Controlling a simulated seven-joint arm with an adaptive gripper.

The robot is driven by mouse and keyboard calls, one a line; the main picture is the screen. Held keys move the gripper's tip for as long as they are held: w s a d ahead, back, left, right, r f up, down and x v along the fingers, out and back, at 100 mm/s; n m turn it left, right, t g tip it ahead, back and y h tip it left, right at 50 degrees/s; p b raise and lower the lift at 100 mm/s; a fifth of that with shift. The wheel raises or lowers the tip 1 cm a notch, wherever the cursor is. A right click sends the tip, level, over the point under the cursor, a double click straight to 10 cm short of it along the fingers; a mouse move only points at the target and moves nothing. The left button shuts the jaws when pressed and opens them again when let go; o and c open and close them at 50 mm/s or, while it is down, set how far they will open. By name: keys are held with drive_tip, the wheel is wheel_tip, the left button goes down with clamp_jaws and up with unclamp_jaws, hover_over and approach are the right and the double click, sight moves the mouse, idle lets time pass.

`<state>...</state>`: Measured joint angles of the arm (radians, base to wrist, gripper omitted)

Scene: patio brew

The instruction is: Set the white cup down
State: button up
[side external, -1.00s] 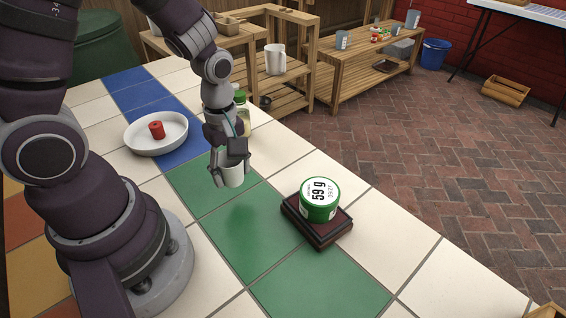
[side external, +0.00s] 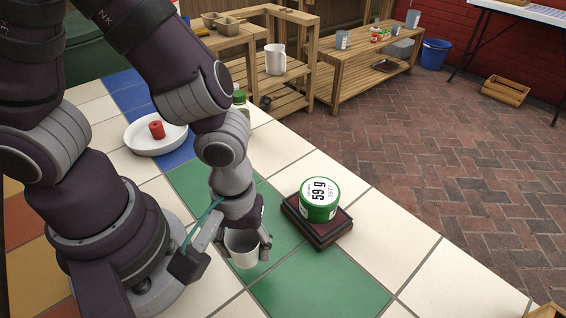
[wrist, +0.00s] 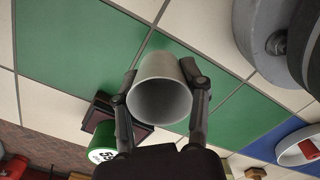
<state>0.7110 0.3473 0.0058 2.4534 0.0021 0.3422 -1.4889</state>
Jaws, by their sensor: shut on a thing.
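The white cup (side external: 242,250) is between the fingers of my gripper (side external: 226,252), which is shut on it. It is upright or close to it, just over the green and white tiles in front of the arm base. I cannot tell whether its bottom touches the table. In the wrist view, the cup (wrist: 160,92) shows its open mouth, empty inside, with a finger of my gripper (wrist: 160,86) pressed on each side.
A green and white tin (side external: 320,200) sits on a dark wooden stand (side external: 318,232) right of the cup. A white dish (side external: 152,143) holding a red object (side external: 157,129) is at the back left. A green-capped bottle (side external: 240,102) stands behind. Tiles at the front right are clear.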

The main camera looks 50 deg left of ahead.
sight(249, 270)
drive_tip(key=shift+f, duration=2)
drive_tip(key=o, duration=0.8)
drive_tip(key=shift+f, duration=0.1)
wheel_tip(249, 270, up, 12)
drive_tip(key=w+a+r+m+t, duration=0.1)
drive_tip(key=a+r+m+t, duration=0.1)
drive_tip(key=a+r+m, duration=0.1)
drive_tip(key=w+a+r+m+t, duration=0.1)
drive_tip(key=a+r+m, duration=0.2)
drive_tip(key=a, duration=0.1)
drive_tip(key=w+a+r+m+t, duration=0.1)
drive_tip(key=a+r+m+t, duration=0.1)
drive_tip(key=a+m, duration=0.1)
drive_tip(key=shift+w+a+r+t, duration=0.3)
drive_tip(key=shift+a+r, duration=0.1)
drive_tip(key=shift+a, duration=0.15)
